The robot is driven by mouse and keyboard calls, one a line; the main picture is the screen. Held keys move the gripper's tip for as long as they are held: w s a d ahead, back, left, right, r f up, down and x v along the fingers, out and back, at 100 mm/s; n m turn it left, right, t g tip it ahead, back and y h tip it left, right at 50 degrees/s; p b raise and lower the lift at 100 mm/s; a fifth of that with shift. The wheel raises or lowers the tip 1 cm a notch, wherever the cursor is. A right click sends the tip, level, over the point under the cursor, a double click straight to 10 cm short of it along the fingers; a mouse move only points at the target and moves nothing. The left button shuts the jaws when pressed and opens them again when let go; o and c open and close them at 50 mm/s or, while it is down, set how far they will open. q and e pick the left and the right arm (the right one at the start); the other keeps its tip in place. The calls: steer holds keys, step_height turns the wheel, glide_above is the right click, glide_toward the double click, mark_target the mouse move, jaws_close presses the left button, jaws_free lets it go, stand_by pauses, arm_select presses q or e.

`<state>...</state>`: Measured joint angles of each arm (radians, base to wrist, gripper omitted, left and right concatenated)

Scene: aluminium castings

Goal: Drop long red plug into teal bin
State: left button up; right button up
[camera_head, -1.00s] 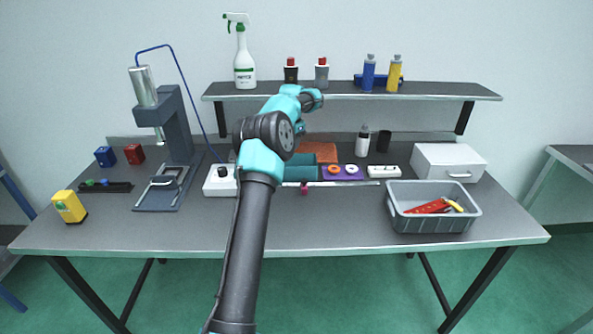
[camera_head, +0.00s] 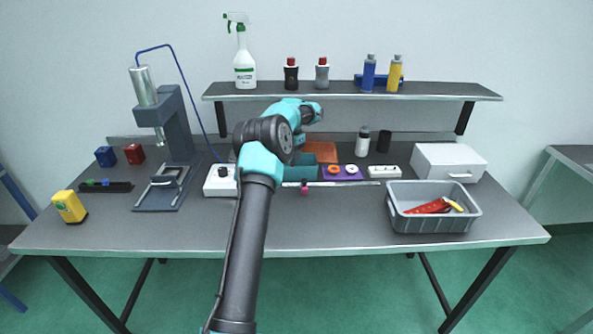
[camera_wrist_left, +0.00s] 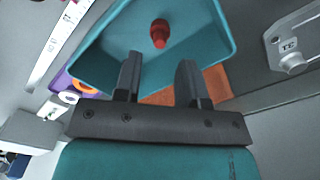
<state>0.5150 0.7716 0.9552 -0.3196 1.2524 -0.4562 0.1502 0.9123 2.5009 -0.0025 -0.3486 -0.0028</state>
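The teal bin (camera_wrist_left: 215,62) lies beneath my left gripper in the left wrist view. In the head view the bin (camera_head: 328,172) is partly hidden behind my arm. A red plug (camera_wrist_left: 160,36) shows within the bin's outline, apart from both fingers. I cannot tell for sure whether it rests on the bin floor. My left gripper (camera_wrist_left: 160,80) is open, with nothing between its fingers, above the bin's near wall. In the head view this gripper is mostly hidden by the arm. My right gripper is not in view.
An orange mat (camera_head: 320,150) lies behind the bin. A purple tray (camera_head: 342,174) with rings stands to its right. A small pink-red object (camera_head: 304,189) lies in front. A grey crate (camera_head: 432,222) holds red and yellow things. The front middle of the table is clear.

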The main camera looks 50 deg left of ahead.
arm_select(q)
steer(key=shift+o, duration=1.3)
step_height(320, 180, up, 17)
steer(key=shift+r, duration=0.15)
stand_by(0.7)
